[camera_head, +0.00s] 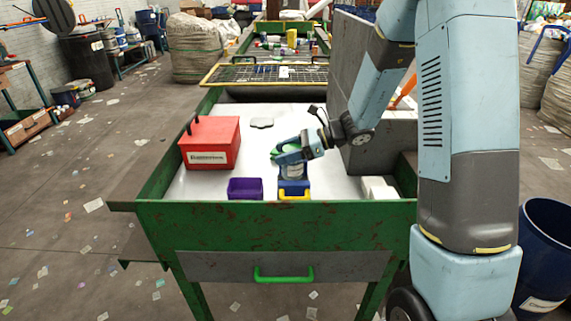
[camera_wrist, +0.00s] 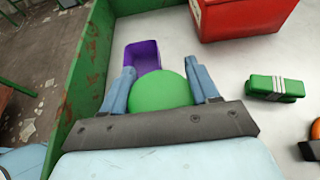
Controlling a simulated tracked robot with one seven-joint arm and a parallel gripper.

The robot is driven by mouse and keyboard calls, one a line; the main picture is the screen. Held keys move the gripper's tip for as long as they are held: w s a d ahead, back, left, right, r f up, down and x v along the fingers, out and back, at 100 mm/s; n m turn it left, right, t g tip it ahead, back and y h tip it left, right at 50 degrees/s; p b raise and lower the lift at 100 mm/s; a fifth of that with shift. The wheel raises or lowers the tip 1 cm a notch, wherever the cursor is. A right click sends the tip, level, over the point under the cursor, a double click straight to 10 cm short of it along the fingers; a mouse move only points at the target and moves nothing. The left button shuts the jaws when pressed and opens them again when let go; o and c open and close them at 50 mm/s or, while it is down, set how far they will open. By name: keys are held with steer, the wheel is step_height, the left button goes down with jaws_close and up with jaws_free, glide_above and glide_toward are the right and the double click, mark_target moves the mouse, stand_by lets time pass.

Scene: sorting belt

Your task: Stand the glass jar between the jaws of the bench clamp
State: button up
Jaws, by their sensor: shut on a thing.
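My gripper (camera_head: 287,156) is shut on the glass jar (camera_head: 293,172), with its fingers on either side. The jar's round green lid (camera_wrist: 160,91) shows from above between the fingers in the wrist view, and the jar looks upright. The blue bench clamp (camera_head: 293,187) with a yellow handle (camera_head: 295,195) stands at the front edge of the white table, directly below the jar in the head view. The clamp's jaws are mostly hidden by the jar and gripper. I cannot tell whether the jar's base is between them or above them.
A purple bin (camera_head: 245,188) stands just left of the clamp. A red box (camera_head: 209,143) is farther back left. A green block with a pale label (camera_wrist: 275,88) lies beyond the jar. A raised green rim (camera_head: 155,180) edges the table. The white surface behind is mostly clear.

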steer(key=shift+f, duration=1.9)
steer(key=shift+f, duration=0.1)
steer(key=o, duration=1.1)
steer(key=shift+d+r, duration=0.25)
steer(key=shift+d, duration=0.1)
steer(key=v, duration=1.1)
steer(key=shift+s+d+r+n+t+h, duration=0.85)
steer(key=shift+s+d+r+n+h, duration=0.8)
steer(key=shift+s+r+n+h, duration=1.8)
steer(key=shift+s+d+r+n+t+h, duration=0.95)
steer(key=shift+s+d+r+n, duration=1.2)
steer(key=shift+s, duration=2.85)
steer(key=shift+s+d+r+n+t+h, duration=1)
steer(key=shift+s+r+n+h, duration=1.3)
steer(key=shift+s+r+n, duration=1.6)
